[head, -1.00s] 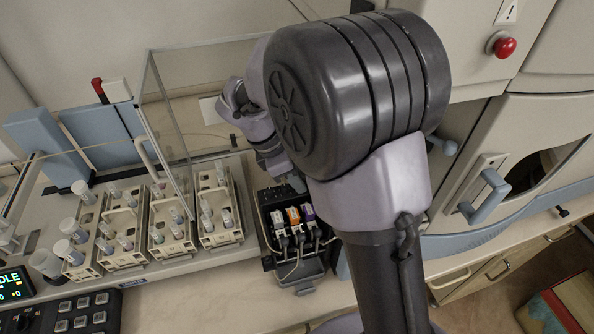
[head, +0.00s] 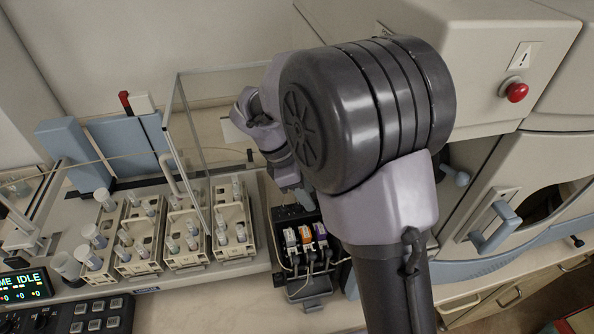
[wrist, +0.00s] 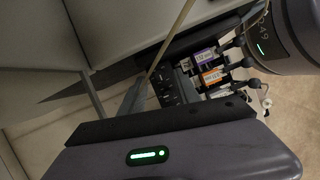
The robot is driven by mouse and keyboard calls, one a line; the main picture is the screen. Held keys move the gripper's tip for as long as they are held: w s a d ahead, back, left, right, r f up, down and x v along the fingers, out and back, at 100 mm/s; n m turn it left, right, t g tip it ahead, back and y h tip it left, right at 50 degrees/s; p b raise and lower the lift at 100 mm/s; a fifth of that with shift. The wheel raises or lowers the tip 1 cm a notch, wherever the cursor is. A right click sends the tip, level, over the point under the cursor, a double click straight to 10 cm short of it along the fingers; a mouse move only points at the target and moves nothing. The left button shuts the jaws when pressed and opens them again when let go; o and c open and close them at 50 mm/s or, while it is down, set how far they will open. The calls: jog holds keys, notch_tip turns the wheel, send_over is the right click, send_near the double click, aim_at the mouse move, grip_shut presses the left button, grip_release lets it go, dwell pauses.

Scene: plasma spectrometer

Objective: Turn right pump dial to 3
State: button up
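The peristaltic pump (head: 311,284) is a dark unit on the bench, with white, orange and purple cassettes side by side and tubing at its front. In the wrist view its black panel (wrist: 172,88) shows beside the purple (wrist: 203,56) and orange (wrist: 212,77) cassettes. I cannot make out the right pump dial or its setting in either view. My gripper (head: 287,182) hangs just behind the pump in the head view, partly hidden by my arm. Its fingertips are not clear, so I cannot tell whether it is open or shut.
Racks of capped tubes (head: 196,262) stand left of the pump, beside a clear panel (head: 192,140). A keypad (head: 75,318) and a display (head: 24,287) are at the lower left. Instrument cabinets with a red button (head: 516,92) and a handled door (head: 494,228) rise at the right.

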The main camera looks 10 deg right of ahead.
jog(key=s+p+v, duration=0.1)
jog(key=p+v, duration=0.4)
jog(key=v, duration=1)
jog(key=shift+w, duration=0.45)
